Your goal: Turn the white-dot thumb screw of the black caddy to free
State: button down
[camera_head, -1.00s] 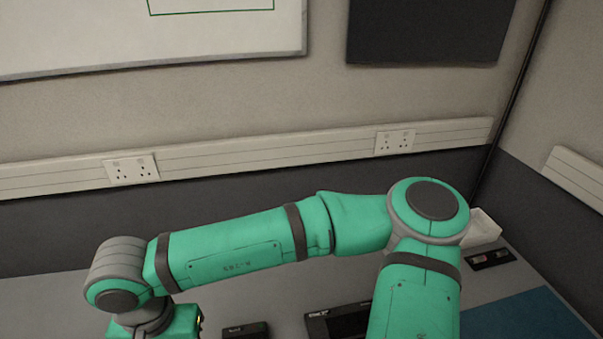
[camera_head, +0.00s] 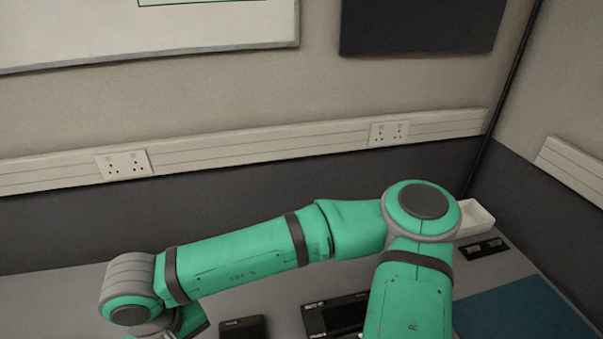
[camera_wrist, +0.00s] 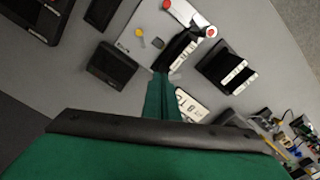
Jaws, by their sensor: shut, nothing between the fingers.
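My gripper (camera_wrist: 162,78) shows in the wrist view as narrow green fingers. They are shut with nothing between them, and their tips are close to a black piece with a white label (camera_wrist: 180,50) on a light grey plate (camera_wrist: 143,18). I cannot tell whether they touch it. Other black blocks stand around: one with white labels (camera_wrist: 226,66) to the right and a black box (camera_wrist: 113,65) to the left. Which of these is the black caddy is unclear, and I cannot make out a white-dot thumb screw. In the head view the gripper is out of frame.
The plate carries red round knobs (camera_wrist: 211,31) and a yellow one (camera_wrist: 139,32). Small cluttered parts (camera_wrist: 285,135) lie at lower right in the wrist view. In the head view, a white tray (camera_head: 478,218) and a blue mat (camera_head: 522,312) are at right, with the wall behind.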

jog(key=shift+s+f, duration=0.15)
jog(key=shift+f, duration=1.45)
